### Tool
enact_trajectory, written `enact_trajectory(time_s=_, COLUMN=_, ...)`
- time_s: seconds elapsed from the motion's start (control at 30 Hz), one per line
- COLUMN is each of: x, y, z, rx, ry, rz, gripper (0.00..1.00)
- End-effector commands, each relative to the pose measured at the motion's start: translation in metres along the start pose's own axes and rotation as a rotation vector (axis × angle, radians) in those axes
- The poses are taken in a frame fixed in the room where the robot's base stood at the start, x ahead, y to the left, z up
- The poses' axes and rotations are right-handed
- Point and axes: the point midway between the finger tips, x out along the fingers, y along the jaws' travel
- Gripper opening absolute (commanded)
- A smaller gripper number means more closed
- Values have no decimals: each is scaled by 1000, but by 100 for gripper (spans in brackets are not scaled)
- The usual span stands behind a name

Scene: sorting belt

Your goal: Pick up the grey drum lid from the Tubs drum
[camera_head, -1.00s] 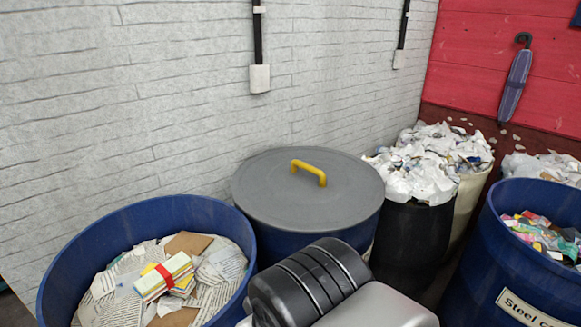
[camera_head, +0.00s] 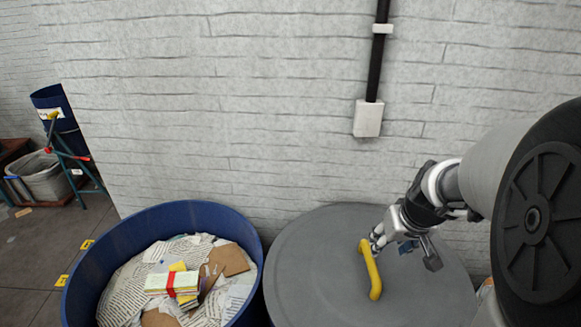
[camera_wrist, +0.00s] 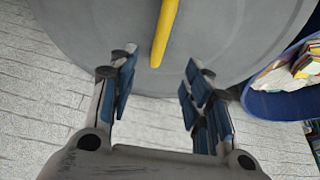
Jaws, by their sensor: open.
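The grey drum lid (camera_head: 320,280) is a round flat disc with a yellow bar handle (camera_head: 371,272), lying on its drum beside the wall. In the wrist view the lid (camera_wrist: 215,45) fills the top and the yellow handle (camera_wrist: 163,32) points down between my fingers' lines. My gripper (camera_head: 385,235) is over the lid near the far end of the handle. In the wrist view my gripper (camera_wrist: 157,82) is open and empty, its blue-padded fingers on either side of the handle's line, with the handle beyond the tips. Any touch with the handle cannot be told.
A blue drum (camera_head: 85,270) of paper and cardboard stands left of the lid, close to it. The white brick wall (camera_head: 230,110) runs behind, with a grey conduit box (camera_head: 368,118). A worn crate-like bin (camera_head: 45,180) stands at far left.

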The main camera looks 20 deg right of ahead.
Motion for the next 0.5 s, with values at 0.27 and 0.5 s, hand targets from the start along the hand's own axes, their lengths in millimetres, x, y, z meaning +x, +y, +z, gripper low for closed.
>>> enact_trajectory(time_s=0.27, x=63, y=-1, z=3, rx=1, ry=-6, rz=-2, gripper=45)
enact_trajectory(time_s=0.5, x=106, y=-1, z=2, rx=0, ry=-3, rz=-1, gripper=45)
